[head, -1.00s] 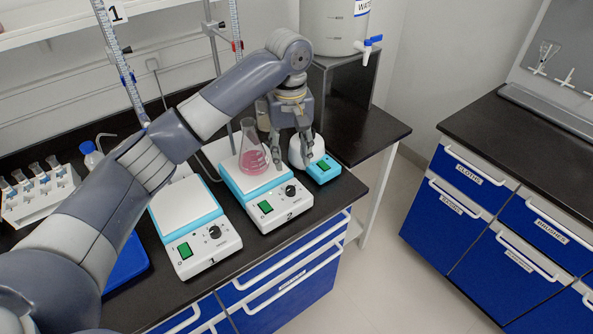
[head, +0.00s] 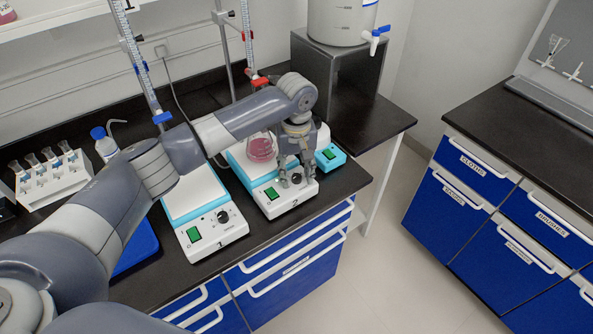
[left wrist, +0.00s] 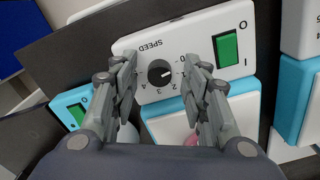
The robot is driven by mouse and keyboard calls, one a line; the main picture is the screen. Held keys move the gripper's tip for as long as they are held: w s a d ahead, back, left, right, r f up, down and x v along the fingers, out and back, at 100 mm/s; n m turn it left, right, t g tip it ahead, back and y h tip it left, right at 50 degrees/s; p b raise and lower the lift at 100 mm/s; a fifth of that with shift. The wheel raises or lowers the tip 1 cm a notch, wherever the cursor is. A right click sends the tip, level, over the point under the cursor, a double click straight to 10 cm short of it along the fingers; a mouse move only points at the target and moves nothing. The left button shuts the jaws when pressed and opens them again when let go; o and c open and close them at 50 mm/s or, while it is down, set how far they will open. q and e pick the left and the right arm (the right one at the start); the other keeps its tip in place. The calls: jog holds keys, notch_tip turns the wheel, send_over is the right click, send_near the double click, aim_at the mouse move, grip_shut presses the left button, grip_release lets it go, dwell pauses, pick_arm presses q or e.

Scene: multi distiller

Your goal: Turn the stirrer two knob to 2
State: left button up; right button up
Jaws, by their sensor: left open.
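Stirrer two (head: 270,197) is a white and light-blue unit marked 2 on the black bench. Its black round knob (head: 297,179) is on the front panel, right of the green switch (head: 271,194). In the left wrist view the knob (left wrist: 160,73) sits on a numbered dial labelled SPEED; its exact setting is hard to read. My left gripper (head: 296,181) is open and points down at the panel. In the left wrist view its fingers (left wrist: 160,80) stand on either side of the knob, with gaps to it. My right gripper is not seen.
A flask of pink liquid (head: 261,149) stands on stirrer two. Stirrer one (head: 215,231) is to its left, and a smaller blue device (head: 330,157) is close on its right. Burettes and a tube rack (head: 52,180) are further left. The floor in front is clear.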

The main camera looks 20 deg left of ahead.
pick_arm(q)
jog(key=c, duration=0.9)
grip_shut()
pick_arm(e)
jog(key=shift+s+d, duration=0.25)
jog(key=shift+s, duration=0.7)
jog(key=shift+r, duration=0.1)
